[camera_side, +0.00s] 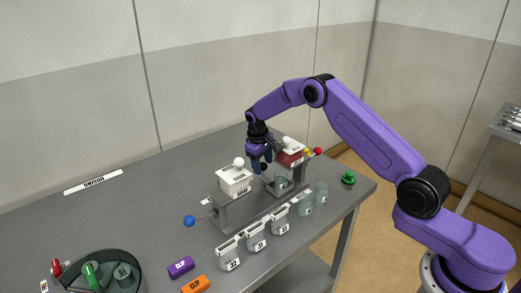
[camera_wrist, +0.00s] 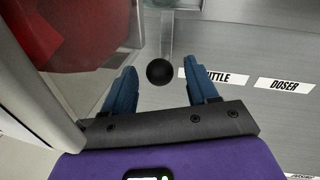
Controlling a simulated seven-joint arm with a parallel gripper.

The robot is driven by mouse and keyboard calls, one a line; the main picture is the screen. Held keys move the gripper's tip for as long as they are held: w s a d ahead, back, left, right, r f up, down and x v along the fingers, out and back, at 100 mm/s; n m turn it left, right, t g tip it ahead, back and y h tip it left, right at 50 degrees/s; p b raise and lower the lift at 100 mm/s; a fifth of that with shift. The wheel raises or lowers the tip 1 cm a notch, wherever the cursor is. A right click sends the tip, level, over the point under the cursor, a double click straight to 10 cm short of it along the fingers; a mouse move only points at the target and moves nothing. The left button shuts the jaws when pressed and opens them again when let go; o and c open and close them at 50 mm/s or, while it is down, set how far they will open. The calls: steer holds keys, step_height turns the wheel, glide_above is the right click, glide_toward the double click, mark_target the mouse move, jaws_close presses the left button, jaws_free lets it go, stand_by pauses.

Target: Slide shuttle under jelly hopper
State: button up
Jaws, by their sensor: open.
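My gripper (camera_side: 261,161) points down over the grey doser stand (camera_side: 243,210), between a white hopper (camera_side: 234,181) and a red hopper (camera_side: 290,154). Their small labels are unreadable here. In the wrist view, my two blue fingers (camera_wrist: 163,90) are apart, with a black ball knob (camera_wrist: 160,71) showing between them. I cannot tell whether they touch it. A thin rod (camera_wrist: 167,35) runs up from the knob. Beside it is a label (camera_wrist: 213,77) ending in "TTLE", partly covered by a finger. The shuttle's body is not clearly visible.
Several labelled jars (camera_side: 256,237) line the front of the stand. A blue ball handle (camera_side: 189,221) sticks out left; a red ball (camera_side: 317,151) is at the right. A purple clip (camera_side: 180,266), an orange clip (camera_side: 196,285) and a dark bowl (camera_side: 139,270) are nearer. The table's left is mostly clear.

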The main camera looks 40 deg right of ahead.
steer(key=a+r, duration=0.3)
steer(key=r, duration=1.3)
steer(key=shift+s+a+r, duration=0.15)
steer(key=shift+s+r, duration=0.2)
steer(key=shift+r, duration=0.05)
steer(key=d+f+m, duration=0.1)
steer(key=f, duration=0.4)
steer(key=d+f+m, duration=0.1)
steer(key=f+m, duration=0.1)
steer(key=f, duration=0.4)
steer(key=d+f+m, duration=0.1)
steer(key=f, duration=0.5)
steer(key=shift+w+d+f+g, duration=0.1)
steer(key=shift+w+d+g, duration=0.1)
steer(key=shift+w+g, duration=0.2)
